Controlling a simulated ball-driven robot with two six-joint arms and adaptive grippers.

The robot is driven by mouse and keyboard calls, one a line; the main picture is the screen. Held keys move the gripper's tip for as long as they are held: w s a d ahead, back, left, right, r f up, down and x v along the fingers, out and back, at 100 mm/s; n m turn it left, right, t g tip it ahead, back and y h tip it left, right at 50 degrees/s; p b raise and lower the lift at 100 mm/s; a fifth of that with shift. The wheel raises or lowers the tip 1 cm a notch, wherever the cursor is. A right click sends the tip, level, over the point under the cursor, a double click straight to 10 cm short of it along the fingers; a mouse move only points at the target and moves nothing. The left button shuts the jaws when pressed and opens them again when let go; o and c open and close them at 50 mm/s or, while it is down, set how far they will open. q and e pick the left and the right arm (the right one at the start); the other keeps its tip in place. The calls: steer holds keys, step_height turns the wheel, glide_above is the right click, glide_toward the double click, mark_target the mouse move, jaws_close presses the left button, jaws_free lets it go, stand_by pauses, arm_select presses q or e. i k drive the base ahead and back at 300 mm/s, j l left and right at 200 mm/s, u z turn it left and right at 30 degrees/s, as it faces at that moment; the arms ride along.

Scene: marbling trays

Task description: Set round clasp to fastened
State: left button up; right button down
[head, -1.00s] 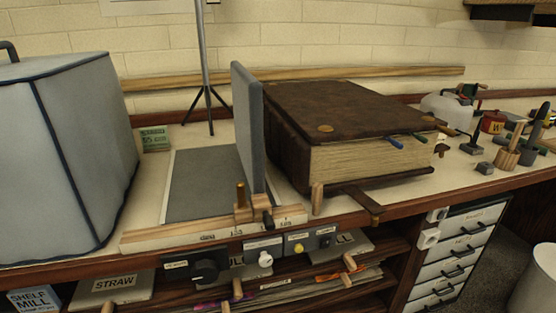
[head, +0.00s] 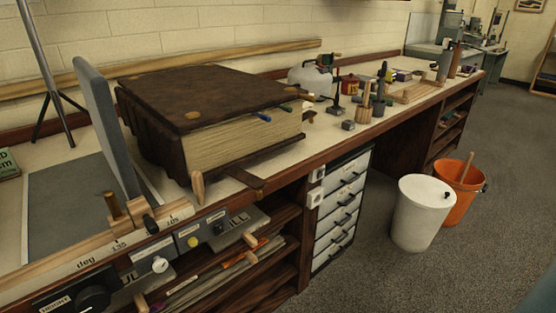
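A large thick book (head: 215,88) with a dark brown cover lies on the bench in the head view, its pale page edges (head: 240,140) facing front right. A round brass-coloured disc (head: 193,115) sits on the cover's near corner. A brown strap or tab (head: 245,179) sticks out from under the book towards the bench edge and lies apart from the disc. I cannot tell for sure which part is the round clasp. A blue tab (head: 264,117) and a green tab (head: 286,108) stick out of the pages. Neither of my grippers is in view.
A hinged grey panel (head: 105,125) stands upright left of the book, beside a wooden scale (head: 85,262). A wooden peg (head: 198,187) stands at the book's front corner. White drawers (head: 338,210) are below the bench. A white bin (head: 421,215) and orange bucket (head: 460,183) stand on the floor.

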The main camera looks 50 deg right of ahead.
mark_target(256, 183)
steer(key=z, duration=1.35)
